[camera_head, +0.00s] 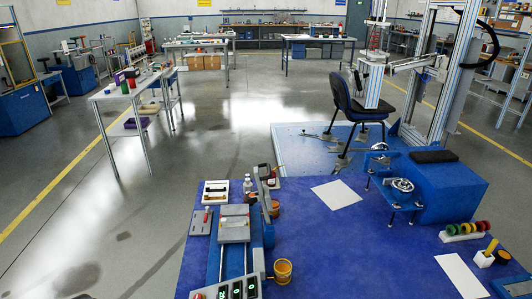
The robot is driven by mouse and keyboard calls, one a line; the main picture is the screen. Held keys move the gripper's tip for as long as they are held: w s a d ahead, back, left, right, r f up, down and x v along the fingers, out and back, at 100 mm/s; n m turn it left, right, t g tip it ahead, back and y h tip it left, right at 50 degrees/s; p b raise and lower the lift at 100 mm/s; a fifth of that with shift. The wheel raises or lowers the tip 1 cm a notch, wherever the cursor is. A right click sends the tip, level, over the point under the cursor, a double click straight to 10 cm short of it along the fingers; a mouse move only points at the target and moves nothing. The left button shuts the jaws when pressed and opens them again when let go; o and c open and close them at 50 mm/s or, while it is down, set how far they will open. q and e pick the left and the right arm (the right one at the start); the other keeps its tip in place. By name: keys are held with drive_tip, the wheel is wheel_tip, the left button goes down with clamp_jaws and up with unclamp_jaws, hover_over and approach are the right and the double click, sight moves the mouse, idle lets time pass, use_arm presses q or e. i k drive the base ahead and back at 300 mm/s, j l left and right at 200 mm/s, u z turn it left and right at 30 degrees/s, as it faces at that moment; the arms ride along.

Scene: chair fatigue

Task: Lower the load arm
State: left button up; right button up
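Neither of my grippers shows in the head view. A tall grey test frame (458,75) stands at the back right on a blue base. A horizontal arm (410,63) reaches left from it to a pale upright unit (374,75) over a dark blue chair (347,100). Whether this unit touches the seat is unclear. In front, a blue bench device (232,262) has a long grey bed (234,225) and a raised, tilted grey arm (263,185) at its far right. I cannot tell which arm is the load arm.
The blue-topped table (330,250) holds white sheets (336,194), a yellow-orange cup (283,270), a row of coloured rings (464,230) and a digital display panel (238,289). A small blue stand (393,196) is at the right. The table's middle is mostly clear.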

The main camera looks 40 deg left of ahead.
sight(264, 196)
drive_tip(key=i+l+u, duration=0.15)
drive_tip(key=i+u, duration=0.15)
drive_tip(key=u, duration=0.15)
drive_tip(key=i+l+u, duration=0.2)
drive_tip(key=u, duration=0.3)
drive_tip(key=i+l+u, duration=0.2)
drive_tip(key=l+u, duration=0.25)
drive_tip(key=i+l+u, duration=0.15)
drive_tip(key=l+u, duration=0.2)
drive_tip(key=u, duration=0.15)
